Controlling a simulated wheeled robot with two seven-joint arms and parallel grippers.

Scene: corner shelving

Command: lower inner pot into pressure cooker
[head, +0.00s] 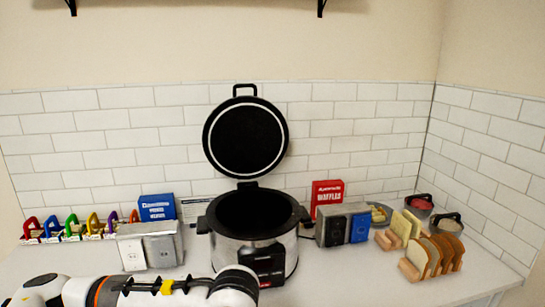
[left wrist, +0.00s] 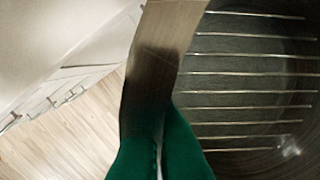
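The pressure cooker (head: 262,262) stands on the counter with its round black lid (head: 246,139) raised upright behind it. Its open top shows a dark, empty-looking cavity. The inner pot (left wrist: 250,90) shows only in the left wrist view, as a grey metal inside with several bright level lines and a brownish wall at left. My left gripper (left wrist: 165,120) has green fingers close together on either side of the pot's wall, pinching it. In the head view my left arm crosses the bottom left in front of the cooker; its fingers are out of frame. My right gripper is in neither view.
A silver toaster (head: 133,250) and a blue box (head: 156,207) stand left of the cooker. Another toaster (head: 333,228), a red waffle box (head: 326,194) and bread slices (head: 436,254) are to the right. Wood floor (left wrist: 75,140) shows beside the pot. The counter's front right is clear.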

